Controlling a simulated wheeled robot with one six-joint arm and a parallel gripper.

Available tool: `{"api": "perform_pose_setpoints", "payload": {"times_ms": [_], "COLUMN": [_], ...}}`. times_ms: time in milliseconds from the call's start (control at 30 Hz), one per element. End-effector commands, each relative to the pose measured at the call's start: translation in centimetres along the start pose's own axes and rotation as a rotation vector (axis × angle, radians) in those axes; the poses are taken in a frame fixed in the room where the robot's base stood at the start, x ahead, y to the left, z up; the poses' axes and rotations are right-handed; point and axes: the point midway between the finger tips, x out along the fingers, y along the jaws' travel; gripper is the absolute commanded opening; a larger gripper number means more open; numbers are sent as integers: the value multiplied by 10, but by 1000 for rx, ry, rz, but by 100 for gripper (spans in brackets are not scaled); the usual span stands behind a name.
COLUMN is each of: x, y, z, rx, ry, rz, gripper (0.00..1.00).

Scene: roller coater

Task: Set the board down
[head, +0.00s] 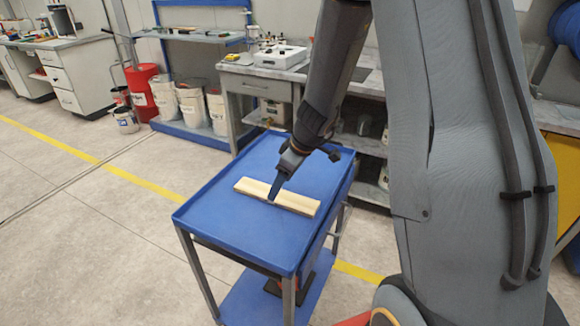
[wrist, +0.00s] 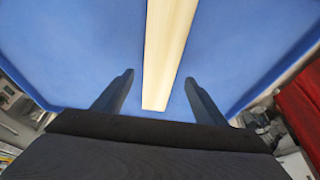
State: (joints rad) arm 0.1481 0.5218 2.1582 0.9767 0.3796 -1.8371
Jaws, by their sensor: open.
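The board (head: 296,201) is a pale, narrow wooden plank. It lies flat on the blue top of a cart (head: 225,220), clear of the tray's raised rim. My gripper (head: 272,193) reaches down over the middle of the board in the head view. In the wrist view, the board (wrist: 168,45) runs away between the two dark fingers of my gripper (wrist: 158,85). The fingers are spread, with blue surface showing between each finger and the board. Whether the fingertips touch the cart top cannot be told.
The cart has a lower blue shelf (head: 248,298). A workbench (head: 262,82) with equipment stands behind it. A red drum (head: 142,90) and white buckets (head: 190,104) stand at the back left. The floor left of the cart is clear, with a yellow line (head: 60,145).

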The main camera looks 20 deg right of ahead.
Motion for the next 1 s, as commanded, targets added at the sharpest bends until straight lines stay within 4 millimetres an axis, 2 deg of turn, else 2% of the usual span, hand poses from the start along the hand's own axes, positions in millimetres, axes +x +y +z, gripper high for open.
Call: {"api": "perform_pose_setpoints", "payload": {"times_ms": [100,300,433,633,767,1000], "x": [-26,-61,-75,-86,-90,-102], "y": [2,1,1,-4,-24,-85], "z": [-1,0,0,1,10,48], "rx": [-1,-1,-1,14,93,371], "ry": [3,2,2,-7,-48,-186], "rz": [4,3,1,-2,-10,19], "gripper": [65,65,65,65,65,65]}}
